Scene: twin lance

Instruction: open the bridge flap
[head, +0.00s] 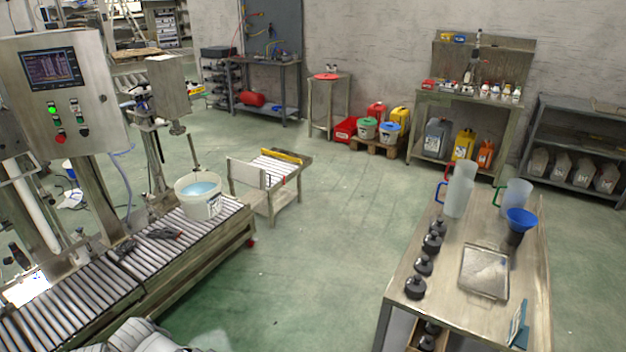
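A short roller stand (272,180) stands on the floor beyond the end of the long roller conveyor (80,287). A pale flat panel (247,174) stands upright at the stand's near left end; it looks like the bridge flap, folded up, but I cannot tell for sure. A yellow bar (282,156) lies along the stand's far side, and a small red part shows at its right. Open floor shows between the stand and the conveyor. Neither of my grippers is in view; only a pale grey piece of my own arm shows at the bottom left edge.
A control cabinet (62,90) stands at left. A metal table (425,310) with jugs, a blue funnel (521,219) and black caps stands at right. The middle floor is clear.

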